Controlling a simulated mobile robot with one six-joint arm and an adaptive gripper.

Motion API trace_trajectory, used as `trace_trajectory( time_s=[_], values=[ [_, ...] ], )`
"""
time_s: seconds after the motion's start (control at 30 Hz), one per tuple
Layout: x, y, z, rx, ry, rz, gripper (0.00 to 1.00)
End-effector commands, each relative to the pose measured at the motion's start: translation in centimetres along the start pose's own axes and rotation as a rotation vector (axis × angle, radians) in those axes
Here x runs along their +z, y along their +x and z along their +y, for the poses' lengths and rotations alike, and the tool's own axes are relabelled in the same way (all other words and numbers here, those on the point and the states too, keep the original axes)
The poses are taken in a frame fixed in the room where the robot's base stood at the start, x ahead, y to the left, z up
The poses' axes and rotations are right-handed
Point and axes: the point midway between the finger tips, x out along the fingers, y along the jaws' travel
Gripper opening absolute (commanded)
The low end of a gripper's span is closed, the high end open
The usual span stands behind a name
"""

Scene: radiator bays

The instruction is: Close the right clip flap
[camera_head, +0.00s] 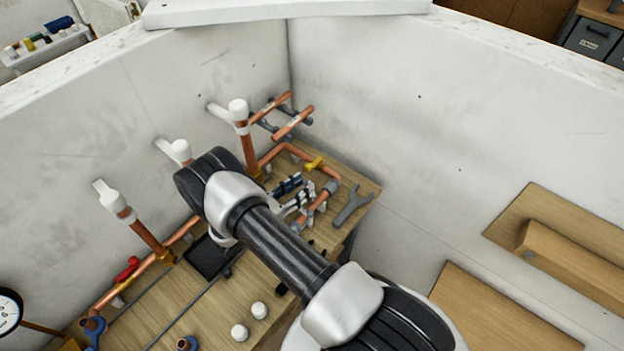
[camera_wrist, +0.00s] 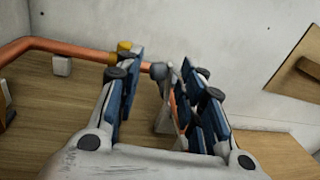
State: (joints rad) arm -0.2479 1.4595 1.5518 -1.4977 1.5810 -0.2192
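My gripper (camera_head: 294,194) hangs over the back right part of the wooden bench, its two dark-padded fingers apart. In the wrist view my gripper (camera_wrist: 165,92) is open. A copper pipe (camera_wrist: 132,62) runs in beyond the fingers to a grey fitting (camera_wrist: 158,71). A small pale grey clip-like part (camera_wrist: 164,119) shows between the fingers, nearer the right one. I cannot tell whether it is touched or whether its flap is open. In the head view the copper pipe (camera_head: 313,206) with a grey fitting (camera_head: 332,186) lies beside my gripper. The clip there is mostly hidden by my gripper.
A grey wrench (camera_head: 354,203) lies to the right near the bench edge. A yellow handle (camera_head: 314,163) sits on the pipe behind. Upright copper pipes with white caps (camera_head: 238,108) stand along the left wall. Two white round pieces (camera_head: 240,332) stand in front.

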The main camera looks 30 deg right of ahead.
Motion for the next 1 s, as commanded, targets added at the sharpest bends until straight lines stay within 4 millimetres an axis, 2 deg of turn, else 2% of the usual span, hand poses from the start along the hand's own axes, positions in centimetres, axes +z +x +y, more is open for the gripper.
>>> trace_trajectory(
  time_s=[0.47, 1.0],
  values=[
    [-0.04, 0.67, 0.16, 0.005, 0.000, 0.000, 0.36],
    [0.06, 0.63, 0.41, 0.010, 0.005, 0.000, 0.00]
  ],
)
